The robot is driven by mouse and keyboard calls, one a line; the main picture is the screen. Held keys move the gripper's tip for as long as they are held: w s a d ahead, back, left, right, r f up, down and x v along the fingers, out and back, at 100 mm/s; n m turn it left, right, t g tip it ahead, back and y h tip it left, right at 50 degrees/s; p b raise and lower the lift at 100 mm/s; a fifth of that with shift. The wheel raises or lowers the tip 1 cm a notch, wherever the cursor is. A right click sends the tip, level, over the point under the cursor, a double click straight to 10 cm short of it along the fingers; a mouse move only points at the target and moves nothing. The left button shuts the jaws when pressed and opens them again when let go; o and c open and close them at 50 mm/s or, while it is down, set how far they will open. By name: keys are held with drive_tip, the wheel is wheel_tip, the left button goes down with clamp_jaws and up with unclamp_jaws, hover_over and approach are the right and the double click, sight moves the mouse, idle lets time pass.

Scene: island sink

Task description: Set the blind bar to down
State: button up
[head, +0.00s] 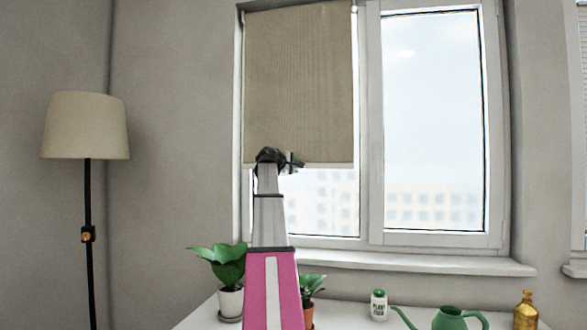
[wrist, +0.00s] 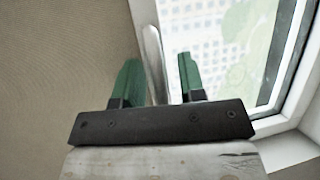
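The beige roller blind (head: 300,85) hangs over the left window pane, down to a bit past its middle. Its pale blind bar (head: 330,166) runs along the lower edge. My gripper (head: 292,161) is at this edge in the head view, small and dark. In the wrist view, the two green fingers of my gripper (wrist: 159,60) are apart. The blind bar (wrist: 152,45) shows as a white strip between them, closer to the left finger, with a gap to the right finger. Whether the left finger touches the bar is unclear.
The white window frame (head: 372,120) and sill (head: 430,262) are close by. Below stand a potted plant (head: 230,300), a second plant partly behind my arm, a small jar (head: 378,304), a green watering can (head: 448,319) and a gold bottle (head: 525,312). A floor lamp (head: 86,126) stands left.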

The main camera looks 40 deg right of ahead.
clamp_jaws()
drive_tip(key=shift+f, duration=0.1)
wheel_tip(320, 180, down, 30)
drive_tip(key=shift+r, duration=0.15)
idle(0.4)
unclamp_jaws()
drive_tip(key=shift+a, duration=0.1)
drive_tip(key=v, duration=1)
drive_tip(key=shift+a, duration=0.35)
